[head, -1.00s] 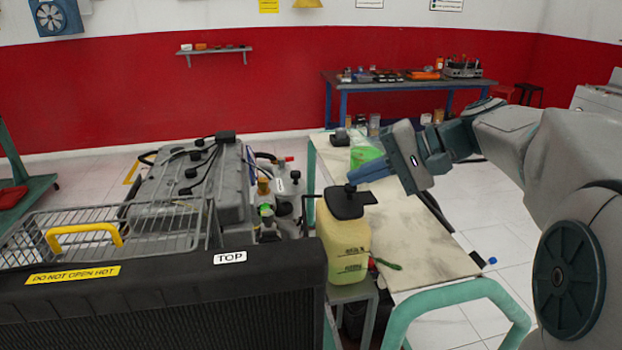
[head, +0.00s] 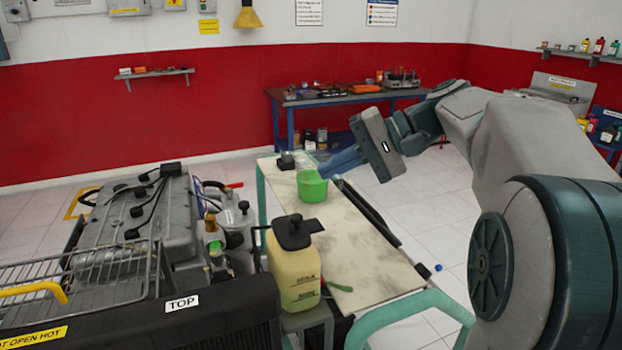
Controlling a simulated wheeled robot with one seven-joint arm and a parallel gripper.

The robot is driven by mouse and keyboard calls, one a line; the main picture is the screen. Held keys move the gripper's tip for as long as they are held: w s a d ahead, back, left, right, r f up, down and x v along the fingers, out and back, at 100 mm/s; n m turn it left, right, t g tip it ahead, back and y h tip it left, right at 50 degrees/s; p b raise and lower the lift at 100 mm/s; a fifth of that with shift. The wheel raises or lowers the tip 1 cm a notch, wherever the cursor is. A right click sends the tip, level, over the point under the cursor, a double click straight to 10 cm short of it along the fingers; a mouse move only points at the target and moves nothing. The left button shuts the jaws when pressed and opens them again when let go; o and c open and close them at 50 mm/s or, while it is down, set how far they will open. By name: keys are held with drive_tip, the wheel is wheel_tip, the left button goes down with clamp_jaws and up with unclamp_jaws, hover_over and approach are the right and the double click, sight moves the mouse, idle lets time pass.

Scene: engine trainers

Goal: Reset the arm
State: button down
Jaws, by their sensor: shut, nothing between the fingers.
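My gripper (head: 343,161) is at the end of my arm, which reaches in from the right. Its blue fingers are together and empty, pointing left and down above the far part of the bench top (head: 352,254). In the picture the fingertips are close to the green container (head: 312,187) standing on the bench. I cannot tell whether they are above it or behind it.
A yellowish jug (head: 293,275) with a black top stands at the bench's left edge. An engine (head: 140,220) with a wire basket and a radiator (head: 200,322) fill the left. A blue-legged table (head: 345,97) stands at the back.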

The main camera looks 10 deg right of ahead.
drive_tip(key=w+v, duration=0.1)
drive_tip(key=v, duration=0.3)
drive_tip(key=s+f+n+h, duration=0.1)
drive_tip(key=s+f+h, duration=0.4)
drive_tip(key=s+f, duration=0.4)
drive_tip(key=s+f+n+h, duration=0.2)
drive_tip(key=s+f+h, duration=0.4)
drive_tip(key=f, duration=1)
drive_tip(key=shift+s+d+t+h, duration=0.25)
drive_tip(key=shift+s+t+h, duration=0.05)
drive_tip(key=shift+s, duration=1.05)
drive_tip(key=shift+s, duration=0.1)
